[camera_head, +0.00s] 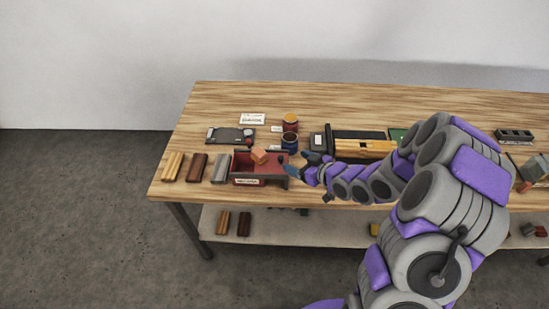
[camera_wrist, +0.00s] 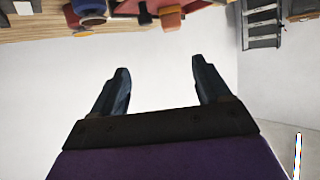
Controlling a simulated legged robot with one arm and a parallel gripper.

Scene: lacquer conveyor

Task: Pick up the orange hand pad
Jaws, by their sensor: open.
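The orange hand pad (camera_head: 259,155) looks like a small orange block. My gripper (camera_head: 298,164) is just right of the tray, apart from the pad. In the wrist view my gripper (camera_wrist: 160,67) has its two dark fingers spread, with nothing between them. A reddish-orange piece (camera_wrist: 171,17) shows at the top edge there; I cannot tell whether it is the pad.
Left of the tray lie wood sample blocks (camera_head: 197,167). A yellow wooden piece (camera_head: 365,147) lies to the right. The table's front left corner is bare.

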